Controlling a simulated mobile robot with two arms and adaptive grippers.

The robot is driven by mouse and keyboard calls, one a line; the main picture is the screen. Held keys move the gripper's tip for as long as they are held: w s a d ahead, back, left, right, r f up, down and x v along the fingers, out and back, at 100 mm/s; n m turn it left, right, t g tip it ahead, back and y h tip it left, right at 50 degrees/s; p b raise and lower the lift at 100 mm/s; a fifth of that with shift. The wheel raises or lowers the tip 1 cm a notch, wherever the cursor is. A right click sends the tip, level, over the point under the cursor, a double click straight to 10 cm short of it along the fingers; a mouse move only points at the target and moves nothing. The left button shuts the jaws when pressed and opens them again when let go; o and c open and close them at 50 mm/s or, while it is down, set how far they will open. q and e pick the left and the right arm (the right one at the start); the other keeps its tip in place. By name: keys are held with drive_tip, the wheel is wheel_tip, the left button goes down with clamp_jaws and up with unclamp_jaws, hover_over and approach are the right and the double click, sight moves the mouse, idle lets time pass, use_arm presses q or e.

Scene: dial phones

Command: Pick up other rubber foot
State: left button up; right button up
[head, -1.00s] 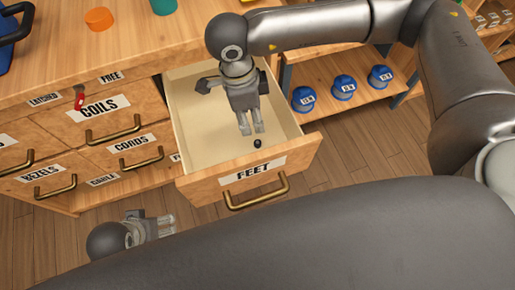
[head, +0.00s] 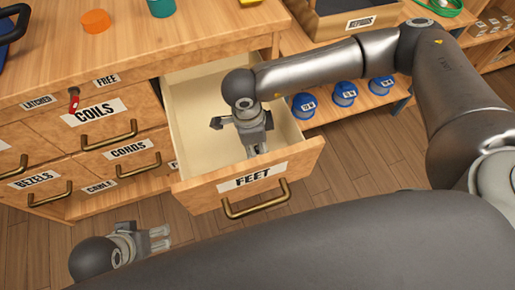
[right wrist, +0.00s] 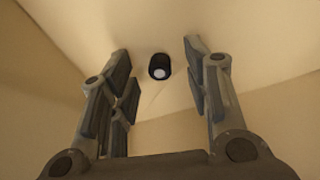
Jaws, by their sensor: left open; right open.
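A small black rubber foot with a pale round end lies in the cream-lined FEET drawer (head: 190,105). In the right wrist view the rubber foot (right wrist: 160,67) sits between and just beyond the open fingers, apart from both. My right gripper (head: 259,150) is inside the drawer near its front wall, pointing down; it also shows in the right wrist view (right wrist: 160,75). In the head view I cannot make out the foot, which my right gripper seems to hide. My left gripper (head: 166,238) is open and empty, low in front of the cabinet.
The drawer front (head: 250,178) and its side walls stand close around my right gripper. Closed drawers, among them COILS (head: 95,112), are at left. An orange puck (head: 95,21) is on the cabinet top. Blue spools (head: 344,93) stand on a shelf at right.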

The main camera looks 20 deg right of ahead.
drive_tip(key=shift+f, duration=0.25)
drive_tip(key=shift+c, duration=0.2)
drive_tip(key=shift+r, duration=0.1)
drive_tip(key=c, duration=0.8)
